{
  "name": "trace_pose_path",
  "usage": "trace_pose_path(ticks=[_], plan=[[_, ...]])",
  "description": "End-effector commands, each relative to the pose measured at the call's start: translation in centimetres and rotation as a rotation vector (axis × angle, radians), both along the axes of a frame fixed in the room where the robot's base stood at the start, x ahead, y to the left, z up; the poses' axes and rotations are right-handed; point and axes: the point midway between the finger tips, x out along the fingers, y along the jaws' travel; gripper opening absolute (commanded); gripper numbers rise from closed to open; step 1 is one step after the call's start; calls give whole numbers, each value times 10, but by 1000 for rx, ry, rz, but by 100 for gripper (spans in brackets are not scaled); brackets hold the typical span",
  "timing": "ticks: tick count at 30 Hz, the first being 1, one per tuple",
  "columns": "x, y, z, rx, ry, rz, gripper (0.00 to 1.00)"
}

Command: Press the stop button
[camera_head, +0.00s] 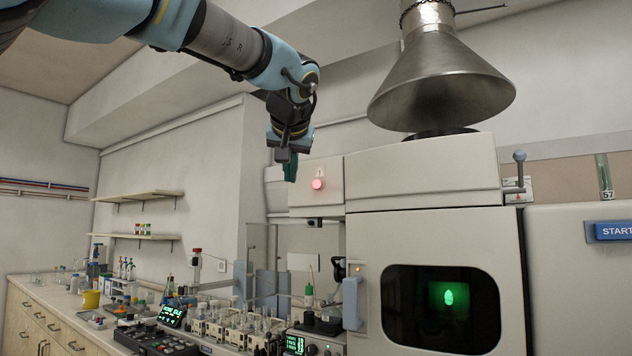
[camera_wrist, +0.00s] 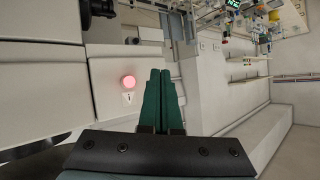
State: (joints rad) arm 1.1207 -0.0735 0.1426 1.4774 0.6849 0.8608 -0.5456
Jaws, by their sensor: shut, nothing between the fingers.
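The stop button is a glowing red round button (camera_head: 317,184) on the white front panel of the spectrometer, left of its main housing. It also shows in the wrist view (camera_wrist: 128,81), left of my fingers, with a small label beside it. My gripper (camera_head: 290,172) points down in the head view, just left of the button. Its green fingers (camera_wrist: 160,80) are shut together and empty in the wrist view. I see no contact with the button.
A blue START button (camera_head: 612,231) is at the far right. A metal exhaust hood (camera_head: 440,85) hangs above the spectrometer. A dark window (camera_head: 440,308) shows a green glow. The bench (camera_head: 30,290) at left holds bottles and instruments. Open air lies left of my gripper.

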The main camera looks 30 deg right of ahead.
Motion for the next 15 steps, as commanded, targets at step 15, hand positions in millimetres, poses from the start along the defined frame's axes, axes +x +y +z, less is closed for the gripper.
trace_pose_path(ticks=[15], plan=[[30, -54, 1, 2, 0, 0, 0]])
